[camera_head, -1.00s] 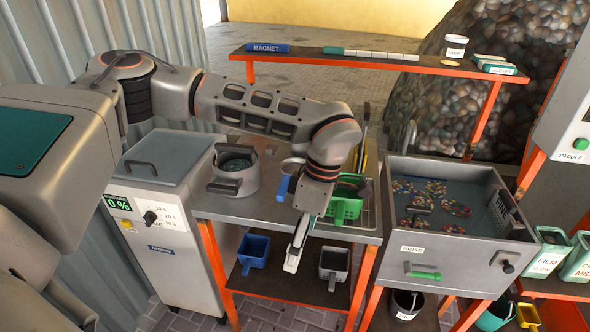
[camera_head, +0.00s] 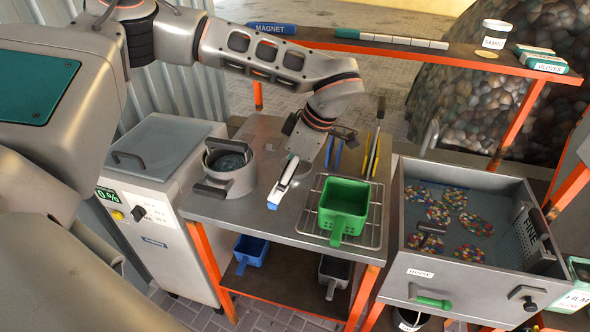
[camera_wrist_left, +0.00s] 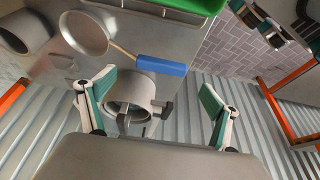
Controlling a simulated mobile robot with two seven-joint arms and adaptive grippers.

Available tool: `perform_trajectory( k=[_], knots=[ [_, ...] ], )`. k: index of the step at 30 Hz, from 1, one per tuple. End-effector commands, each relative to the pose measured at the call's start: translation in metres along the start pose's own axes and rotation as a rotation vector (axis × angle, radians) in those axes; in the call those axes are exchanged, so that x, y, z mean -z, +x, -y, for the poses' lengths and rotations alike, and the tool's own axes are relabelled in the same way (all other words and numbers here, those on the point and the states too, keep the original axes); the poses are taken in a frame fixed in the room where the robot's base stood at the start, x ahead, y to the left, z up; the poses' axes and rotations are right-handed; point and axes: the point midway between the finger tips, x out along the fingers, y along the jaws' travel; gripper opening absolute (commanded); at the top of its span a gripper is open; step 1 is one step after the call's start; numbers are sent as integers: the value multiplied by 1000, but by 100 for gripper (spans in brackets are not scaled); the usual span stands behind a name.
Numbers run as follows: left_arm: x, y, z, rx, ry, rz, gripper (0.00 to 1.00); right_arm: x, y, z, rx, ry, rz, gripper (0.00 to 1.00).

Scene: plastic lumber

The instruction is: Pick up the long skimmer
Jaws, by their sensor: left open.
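A long tool with a pale round head (camera_wrist_left: 84,34), a thin wooden shaft and a blue handle (camera_wrist_left: 162,65) lies on the steel table; it appears to be the skimmer. In the head view my arm and gripper cover most of it. My left gripper (camera_head: 283,186) is low over the table, between the pot and the green basket. In the left wrist view its fingers (camera_wrist_left: 158,82) are spread and empty, with the blue handle just beyond the gap between their tips. My right gripper is not in view.
A steel pot (camera_head: 228,170) stands left of the gripper. A green basket (camera_head: 343,205) sits on a wire rack to the right, with upright tools behind it. A rinse tank (camera_head: 425,268) with coloured flakes is further right. A shelf (camera_head: 400,48) crosses behind.

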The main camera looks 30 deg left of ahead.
Motion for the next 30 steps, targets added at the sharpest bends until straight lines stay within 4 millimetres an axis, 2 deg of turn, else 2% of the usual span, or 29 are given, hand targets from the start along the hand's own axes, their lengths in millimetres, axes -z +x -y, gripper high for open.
perform_trajectory(
  k=[3,9,17,20,24,27,30],
  knots=[
    [-2,19,2,6,0,-1,90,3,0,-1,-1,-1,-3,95],
    [-2,41,1,2,0,0,90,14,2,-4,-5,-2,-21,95],
    [-2,44,0,1,0,0,90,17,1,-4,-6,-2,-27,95],
    [-2,44,0,1,0,0,69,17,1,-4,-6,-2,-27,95],
    [-2,44,0,1,0,0,32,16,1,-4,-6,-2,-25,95],
    [-2,43,0,-1,0,0,10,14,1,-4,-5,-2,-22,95],
    [-2,43,0,-1,0,0,10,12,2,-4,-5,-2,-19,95]
  ],
)
